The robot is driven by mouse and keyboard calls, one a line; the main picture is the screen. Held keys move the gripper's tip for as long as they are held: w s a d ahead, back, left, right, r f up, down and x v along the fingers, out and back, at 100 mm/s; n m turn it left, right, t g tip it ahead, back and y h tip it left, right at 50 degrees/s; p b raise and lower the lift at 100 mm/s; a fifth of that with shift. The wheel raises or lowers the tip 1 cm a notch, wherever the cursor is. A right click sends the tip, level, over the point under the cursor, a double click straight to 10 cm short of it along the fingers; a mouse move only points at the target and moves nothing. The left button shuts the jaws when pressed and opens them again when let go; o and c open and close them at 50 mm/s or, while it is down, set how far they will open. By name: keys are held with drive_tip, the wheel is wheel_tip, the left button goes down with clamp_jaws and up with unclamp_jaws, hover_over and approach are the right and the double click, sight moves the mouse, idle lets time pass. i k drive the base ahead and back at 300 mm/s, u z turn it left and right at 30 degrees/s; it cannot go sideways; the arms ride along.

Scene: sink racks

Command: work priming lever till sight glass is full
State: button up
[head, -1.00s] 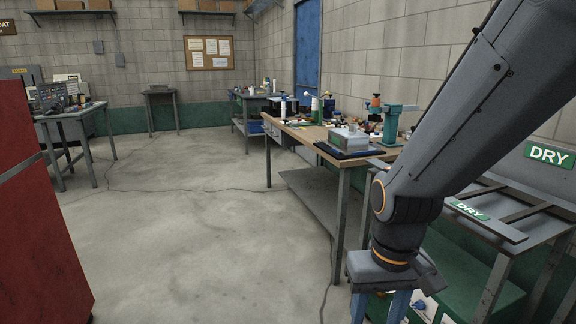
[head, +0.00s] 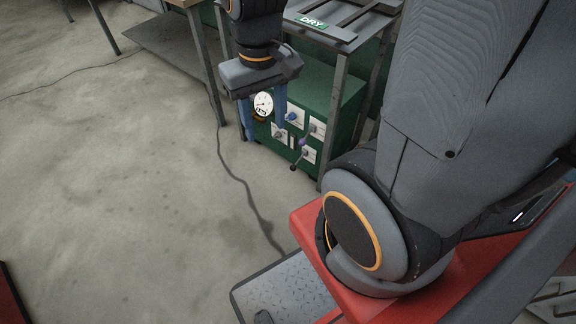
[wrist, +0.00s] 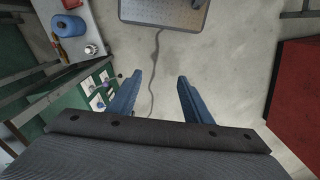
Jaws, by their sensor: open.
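A green cabinet (head: 345,92) stands under the drying rack, its front carrying white plates with knobs and a round white gauge (head: 263,104). A small lever with a purple part (head: 303,141) and a dark end sticks out low on the front; I cannot be sure it is the priming lever. A small upright slot (head: 292,142) beside it may be the sight glass; its fill is too small to read. My gripper (head: 263,122) is open and empty, pointing down before the cabinet's left side. In the wrist view its blue fingers (wrist: 160,76) are apart over bare floor, with the knobbed panel (wrist: 98,98) to the left.
The rack marked DRY (head: 312,20) sits above the cabinet, with a metal leg (head: 335,125) at its right. A cable (head: 240,180) crosses the floor. A red cabinet (wrist: 295,85) stands at the right in the wrist view.

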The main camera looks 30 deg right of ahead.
sight(293, 167)
drive_tip(key=z, duration=0.55)
drive_tip(key=k, duration=1.3)
drive_tip(key=u, duration=0.15)
drive_tip(key=i, duration=0.65)
drive_tip(key=u, duration=0.4)
